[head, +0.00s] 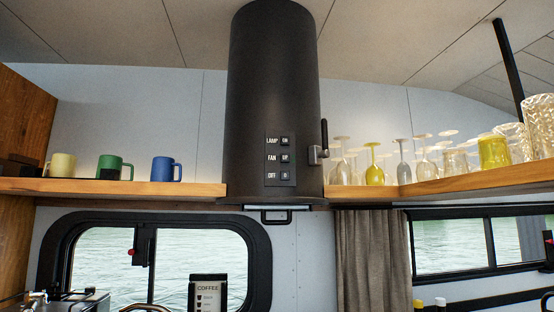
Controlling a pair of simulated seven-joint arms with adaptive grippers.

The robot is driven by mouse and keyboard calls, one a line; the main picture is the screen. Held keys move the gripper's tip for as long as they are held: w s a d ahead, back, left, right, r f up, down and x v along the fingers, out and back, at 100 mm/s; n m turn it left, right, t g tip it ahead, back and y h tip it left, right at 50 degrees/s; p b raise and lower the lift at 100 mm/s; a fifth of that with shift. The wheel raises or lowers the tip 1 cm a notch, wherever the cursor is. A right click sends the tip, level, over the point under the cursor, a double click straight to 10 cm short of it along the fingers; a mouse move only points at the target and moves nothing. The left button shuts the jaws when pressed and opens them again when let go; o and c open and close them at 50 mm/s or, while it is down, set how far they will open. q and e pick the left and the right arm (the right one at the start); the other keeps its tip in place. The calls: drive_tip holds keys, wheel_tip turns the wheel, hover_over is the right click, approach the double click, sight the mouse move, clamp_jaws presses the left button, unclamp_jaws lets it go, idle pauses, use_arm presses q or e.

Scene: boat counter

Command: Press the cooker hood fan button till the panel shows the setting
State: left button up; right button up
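The cooker hood (274,80) is a tall dark cylinder in the upper middle of the head view. A dark control panel (280,187) on its front has three rows lettered LAMP, FAN and OFF. The fan button (285,158) is the small square beside the word FAN in the middle row. The lamp button (285,141) is above it and the off button (285,175) below it. The marks on the buttons are too small to read surely. Below the rows the panel face is plain and dark. Neither of my grippers is in view.
A wooden shelf (130,188) left of the hood holds yellow, green and blue mugs. The right shelf (470,180) holds many glasses. A metal latch with a dark handle (324,140) juts out at the hood's right side. A coffee box (208,293) stands below. The hood's front is unobstructed.

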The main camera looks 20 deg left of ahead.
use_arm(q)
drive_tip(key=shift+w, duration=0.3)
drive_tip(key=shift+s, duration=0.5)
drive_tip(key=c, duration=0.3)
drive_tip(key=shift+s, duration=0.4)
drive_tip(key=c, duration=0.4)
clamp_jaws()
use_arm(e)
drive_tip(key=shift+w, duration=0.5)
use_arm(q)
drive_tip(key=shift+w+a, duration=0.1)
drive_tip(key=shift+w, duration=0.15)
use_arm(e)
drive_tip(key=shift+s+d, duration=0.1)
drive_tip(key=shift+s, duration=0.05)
